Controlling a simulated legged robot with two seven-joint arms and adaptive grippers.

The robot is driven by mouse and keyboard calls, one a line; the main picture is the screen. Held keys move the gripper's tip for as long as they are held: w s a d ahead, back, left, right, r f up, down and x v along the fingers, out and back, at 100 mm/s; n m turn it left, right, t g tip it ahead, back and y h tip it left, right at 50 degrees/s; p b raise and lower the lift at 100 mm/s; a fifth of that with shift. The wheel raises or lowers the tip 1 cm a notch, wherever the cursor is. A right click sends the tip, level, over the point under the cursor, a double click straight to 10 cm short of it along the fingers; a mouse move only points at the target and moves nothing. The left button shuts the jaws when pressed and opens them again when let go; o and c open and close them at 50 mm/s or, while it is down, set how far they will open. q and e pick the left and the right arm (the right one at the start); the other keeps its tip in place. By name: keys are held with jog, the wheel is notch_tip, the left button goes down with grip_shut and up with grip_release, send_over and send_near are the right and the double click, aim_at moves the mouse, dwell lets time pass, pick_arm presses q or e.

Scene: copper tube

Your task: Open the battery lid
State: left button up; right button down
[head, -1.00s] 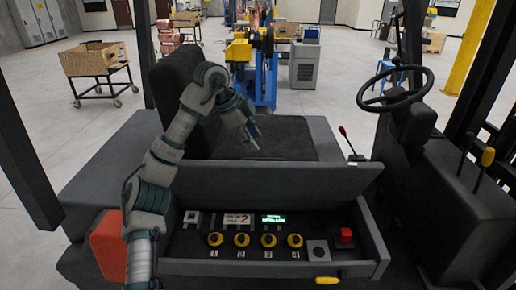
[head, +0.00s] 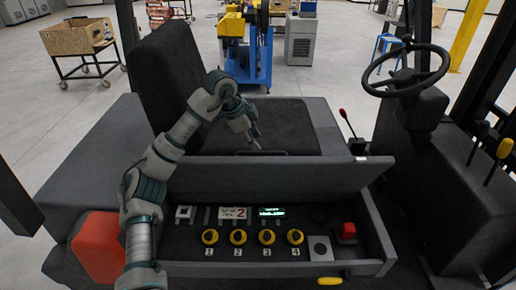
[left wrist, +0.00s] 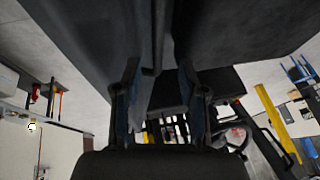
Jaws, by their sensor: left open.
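A dark grey lid-like panel (head: 275,175) stands raised along the front of the seat on a forklift-like vehicle; I take it as the battery lid. Below it is an open bay (head: 200,268) with yellow knobs numbered 1 to 4. My left gripper (head: 255,138) is just behind the panel's top edge, above the seat's front. In the left wrist view, the left gripper's (left wrist: 155,95) fingers are apart, with a dark edge (left wrist: 158,40) beyond and between them. I cannot tell whether they touch it. My right gripper is not in view.
The seat back (head: 165,75) rises behind my left arm. A steering wheel (head: 405,65) and red-tipped lever (head: 342,113) stand to the right. The bay holds a lit display (head: 271,212) and red button (head: 348,230). A yellow handle (head: 329,281) is at its front.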

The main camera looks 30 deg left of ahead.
aim_at(263, 152)
pick_arm(q)
jog(key=x, duration=0.4)
jog(key=shift+f, duration=0.25)
jog(key=shift+w+d+f, duration=0.15)
jog(key=shift+d+f, duration=0.2)
jog(key=shift+f, duration=0.1)
jog(key=shift+a, duration=0.1)
jog(key=c, duration=0.7)
grip_shut()
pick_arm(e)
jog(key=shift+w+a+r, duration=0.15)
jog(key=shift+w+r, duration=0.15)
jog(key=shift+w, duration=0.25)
